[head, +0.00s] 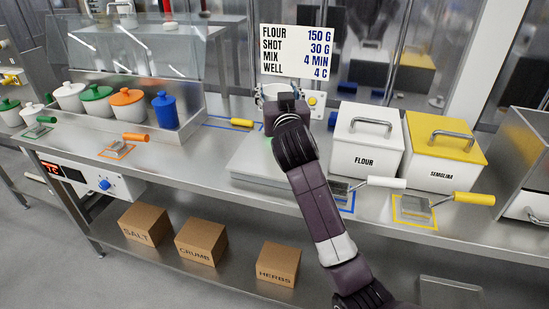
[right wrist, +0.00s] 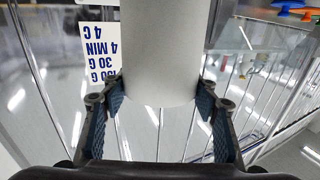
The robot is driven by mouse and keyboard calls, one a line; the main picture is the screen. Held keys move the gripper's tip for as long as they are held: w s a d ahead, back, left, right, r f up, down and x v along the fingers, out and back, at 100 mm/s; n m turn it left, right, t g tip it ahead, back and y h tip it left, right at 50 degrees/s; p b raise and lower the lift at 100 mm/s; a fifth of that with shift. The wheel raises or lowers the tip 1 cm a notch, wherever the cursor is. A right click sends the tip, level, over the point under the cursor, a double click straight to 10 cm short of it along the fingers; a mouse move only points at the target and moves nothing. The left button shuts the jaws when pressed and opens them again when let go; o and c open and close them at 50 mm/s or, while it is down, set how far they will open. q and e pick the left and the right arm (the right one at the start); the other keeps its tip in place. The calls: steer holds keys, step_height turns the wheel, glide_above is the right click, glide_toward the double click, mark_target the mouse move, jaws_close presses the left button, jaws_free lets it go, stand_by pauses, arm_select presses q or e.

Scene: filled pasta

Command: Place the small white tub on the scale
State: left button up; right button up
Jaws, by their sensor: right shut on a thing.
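The small white tub (right wrist: 158,50) is between the two fingers of my right gripper (right wrist: 160,105) in the right wrist view, and the pads press on its sides. In the head view the right gripper (head: 284,93) is raised over the back of the counter, below the recipe sign. Only a pale edge of the tub (head: 272,89) shows there; the gripper hides the rest. A flat steel platform that looks like the scale (head: 252,166) lies on the counter below and in front of the gripper, partly covered by my right arm. My left gripper is out of view.
White flour bin (head: 362,143) and yellow-lidded semolina bin (head: 440,155) stand right of the arm. Scoops with white (head: 386,182) and yellow (head: 474,199) handles lie in front. A blue lidded pot (head: 164,112) stands left. Glass panels and the recipe sign (head: 297,52) are behind.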

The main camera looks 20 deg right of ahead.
steer(key=w+r, duration=0.4)
steer(key=r, duration=0.3)
steer(key=f, duration=1.4)
steer(key=shift+s+d, duration=0.1)
steer(key=shift+s, duration=0.15)
steer(key=shift+f, duration=2.75)
steer(key=shift+f, duration=0.1)
steer(key=o, duration=1)
steer(key=shift+c, duration=0.2)
